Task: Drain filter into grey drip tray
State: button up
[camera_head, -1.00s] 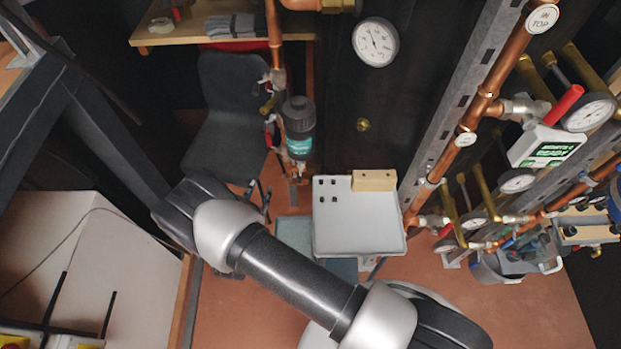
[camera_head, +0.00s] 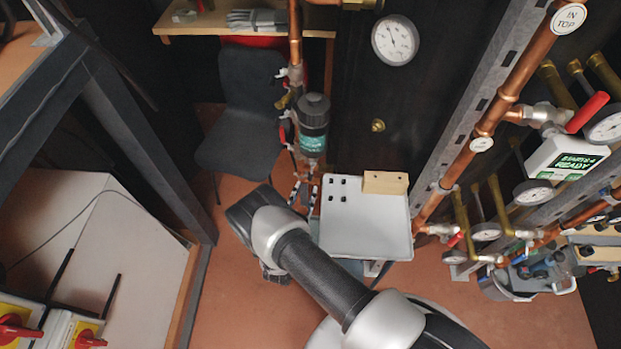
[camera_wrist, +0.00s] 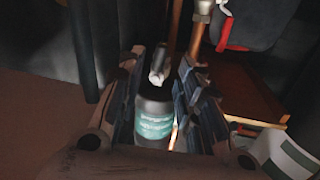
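The filter (camera_head: 313,125), a bottle-shaped housing with a black cap and a teal label, hangs by a copper pipe in the head view. It also shows in the wrist view (camera_wrist: 153,118), framed between the fingers. My gripper (camera_head: 304,192) is just below the filter in the head view, partly hidden by my arm. In the wrist view my gripper (camera_wrist: 162,62) is open, with a finger on either side and nothing clamped. A light grey, shallow tray-like surface (camera_head: 365,225) lies right of my gripper; I cannot tell if it is the drip tray.
A wooden block (camera_head: 385,182) sits on the grey surface's far edge. A dark chair (camera_head: 250,110) stands behind left. Copper pipes with gauges and valves (camera_head: 500,110) fill the right. A grey tub (camera_head: 515,280) stands on the floor at lower right. A dark post (camera_head: 140,150) rises at left.

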aim_at(310, 179)
jog(key=b+x, duration=0.1)
jog(key=x, duration=0.6)
jog(key=shift+w+b, duration=0.15)
jog(key=shift+b, duration=0.15)
jog(key=shift+c, duration=0.5)
grip_shut()
